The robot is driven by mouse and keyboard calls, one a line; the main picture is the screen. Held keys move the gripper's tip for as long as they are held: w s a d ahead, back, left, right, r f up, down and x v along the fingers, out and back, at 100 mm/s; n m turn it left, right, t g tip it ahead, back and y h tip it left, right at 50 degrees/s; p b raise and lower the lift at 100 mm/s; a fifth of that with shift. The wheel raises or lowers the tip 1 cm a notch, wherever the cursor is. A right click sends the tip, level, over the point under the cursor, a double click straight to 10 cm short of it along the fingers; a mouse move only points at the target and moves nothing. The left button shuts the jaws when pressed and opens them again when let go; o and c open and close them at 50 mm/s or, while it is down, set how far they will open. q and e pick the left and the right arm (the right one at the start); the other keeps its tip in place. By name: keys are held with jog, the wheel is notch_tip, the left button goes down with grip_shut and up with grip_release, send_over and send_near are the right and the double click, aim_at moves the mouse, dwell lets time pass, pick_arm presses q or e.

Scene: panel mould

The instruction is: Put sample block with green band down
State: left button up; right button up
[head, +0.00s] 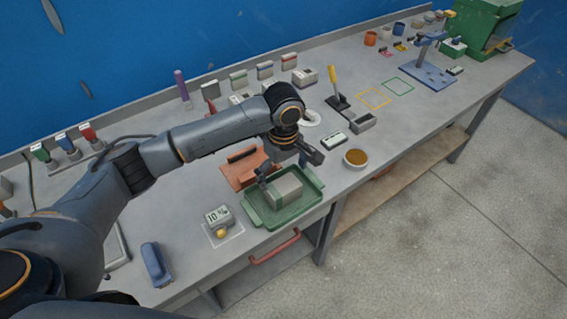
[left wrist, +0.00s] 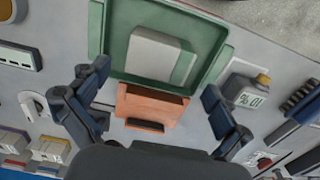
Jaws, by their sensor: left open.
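The sample block with green band (head: 287,188) is a pale grey block lying in a green tray (head: 256,218) near the front edge of the bench. In the left wrist view the block (left wrist: 155,55) shows a green band along its right side, and the tray (left wrist: 97,45) surrounds it. My left gripper (head: 288,164) is above the back of the tray. Its two fingers (left wrist: 148,88) are spread wide with nothing between them, and the block appears beyond the fingertips, apart from them. My right gripper is not in view.
An orange holder (head: 240,172) stands just behind the tray. A blue-handled tool (head: 155,264) lies front left. Bare bench lies right of the bowl.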

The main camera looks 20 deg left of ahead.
aim_at(284, 186)
pick_arm(q)
notch_tip(284, 186, up, 6)
jog(key=shift+f+b, duration=0.1)
jog(key=shift+b, duration=0.25)
dwell(0.4)
